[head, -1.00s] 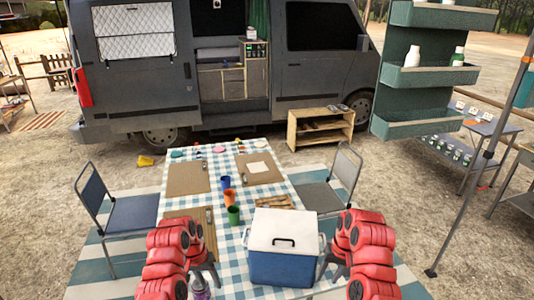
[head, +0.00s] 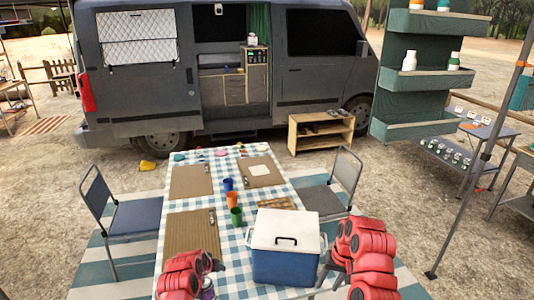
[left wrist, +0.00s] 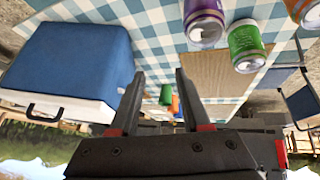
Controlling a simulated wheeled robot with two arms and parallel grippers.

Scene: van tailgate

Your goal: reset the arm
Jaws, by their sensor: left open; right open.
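My left gripper (head: 212,262) is low in the head view, at the near end of the checked table, beside a purple can (head: 208,290). In the left wrist view its two fingers (left wrist: 158,82) stand apart with nothing between them. My right gripper (head: 326,264) is at the right side of the blue cooler (head: 285,267), its dark fingers partly seen. It holds nothing that I can see.
The checked table (head: 219,212) carries placemats, blue, orange and green cups (head: 236,216) and the white-lidded cooler. Purple (left wrist: 205,22), green (left wrist: 246,46) and orange cans show in the left wrist view. Chairs (head: 134,215) flank the table. A shelf unit (head: 425,80) hangs at right.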

